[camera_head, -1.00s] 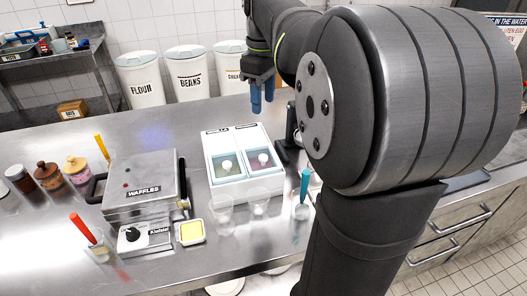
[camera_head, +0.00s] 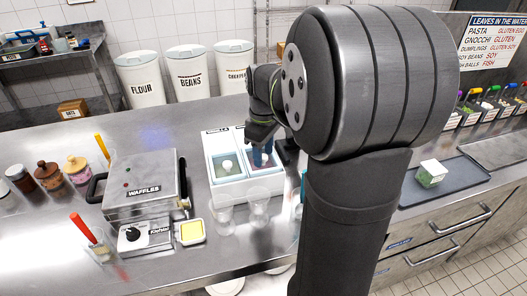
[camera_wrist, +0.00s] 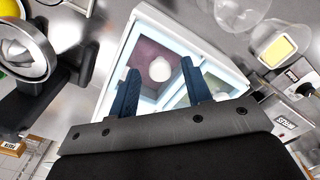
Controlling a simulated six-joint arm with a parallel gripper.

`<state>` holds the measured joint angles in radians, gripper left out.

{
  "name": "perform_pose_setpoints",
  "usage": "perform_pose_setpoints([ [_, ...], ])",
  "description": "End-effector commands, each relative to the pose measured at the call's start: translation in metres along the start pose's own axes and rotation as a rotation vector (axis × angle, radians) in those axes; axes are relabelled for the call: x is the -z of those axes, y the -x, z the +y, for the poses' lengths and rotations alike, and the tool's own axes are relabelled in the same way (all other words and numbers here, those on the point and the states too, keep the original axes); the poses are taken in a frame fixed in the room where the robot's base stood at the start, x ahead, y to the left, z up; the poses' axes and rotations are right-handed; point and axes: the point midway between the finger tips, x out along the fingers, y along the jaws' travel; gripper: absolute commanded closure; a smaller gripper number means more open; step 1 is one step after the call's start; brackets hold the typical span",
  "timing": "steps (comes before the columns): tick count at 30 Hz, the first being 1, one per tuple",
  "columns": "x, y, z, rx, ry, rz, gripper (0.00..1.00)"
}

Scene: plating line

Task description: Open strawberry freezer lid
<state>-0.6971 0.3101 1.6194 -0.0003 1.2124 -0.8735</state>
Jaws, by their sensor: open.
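The white freezer box (camera_head: 240,190) stands on the steel counter with two lidded compartments side by side. The left lid has a greenish pane and a white knob (camera_head: 227,165). The fingers are open, pointing down over this lid. I cannot tell whether they touch the knob.
A waffle maker (camera_head: 146,185) stands left of the box. Clear glasses (camera_head: 258,207) stand in front of it. A dark stand (camera_wrist: 40,105) is close beside it. Flour and beans bins (camera_head: 187,72) are behind. A dark tray (camera_head: 455,182) lies at right.

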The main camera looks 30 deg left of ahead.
Motion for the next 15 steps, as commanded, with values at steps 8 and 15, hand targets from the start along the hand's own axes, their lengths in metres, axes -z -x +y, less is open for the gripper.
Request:
perform_pose_setpoints([
  [8,0.0,-0.0017,0.0,0.0,0.0,0.0,0.55],
  [15,0.0,-0.0014,0.0,0.0,0.0,0.0,1.0],
])
